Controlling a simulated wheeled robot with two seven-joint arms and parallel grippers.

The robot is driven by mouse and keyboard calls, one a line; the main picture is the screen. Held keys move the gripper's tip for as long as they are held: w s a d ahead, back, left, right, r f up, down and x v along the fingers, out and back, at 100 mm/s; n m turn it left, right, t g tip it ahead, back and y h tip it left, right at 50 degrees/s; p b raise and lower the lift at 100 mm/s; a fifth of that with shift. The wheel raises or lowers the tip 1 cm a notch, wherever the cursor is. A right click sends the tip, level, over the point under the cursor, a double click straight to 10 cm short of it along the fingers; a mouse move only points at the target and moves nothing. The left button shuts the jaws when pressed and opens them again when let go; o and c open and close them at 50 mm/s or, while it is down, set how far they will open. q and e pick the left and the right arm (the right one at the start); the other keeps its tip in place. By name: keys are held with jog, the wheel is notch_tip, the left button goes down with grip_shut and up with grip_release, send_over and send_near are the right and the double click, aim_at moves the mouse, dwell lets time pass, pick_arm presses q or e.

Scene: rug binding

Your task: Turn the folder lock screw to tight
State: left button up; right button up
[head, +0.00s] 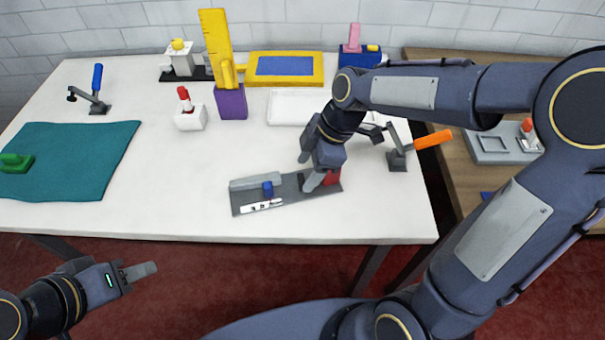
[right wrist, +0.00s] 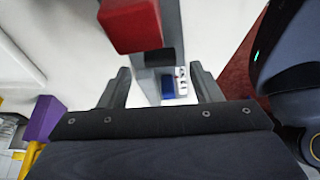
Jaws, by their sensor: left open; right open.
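The folder is a grey plate (head: 285,204) near the table's front edge, with a grey block, a blue knob (head: 268,188), a white marked strip (head: 262,205) and a red block (head: 332,177). The blue knob beside the strip looks like the lock screw. My right gripper (head: 311,170) is open above the plate's right part, close to the red block. In the right wrist view, the blue knob (right wrist: 167,86) shows between the open fingers, beyond them; the red block (right wrist: 130,25) is at the top. My left gripper (head: 139,271) is open and empty, off the table's front.
A teal cloth (head: 85,150) with a green clamp lies left. A lever with an orange handle (head: 432,139) stands right of my right gripper. A white box with a red top (head: 190,115), a purple holder (head: 231,103) and trays stand behind.

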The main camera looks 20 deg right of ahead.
aim_at(301, 184)
jog(key=shift+x, duration=1.4)
jog(key=c, duration=1)
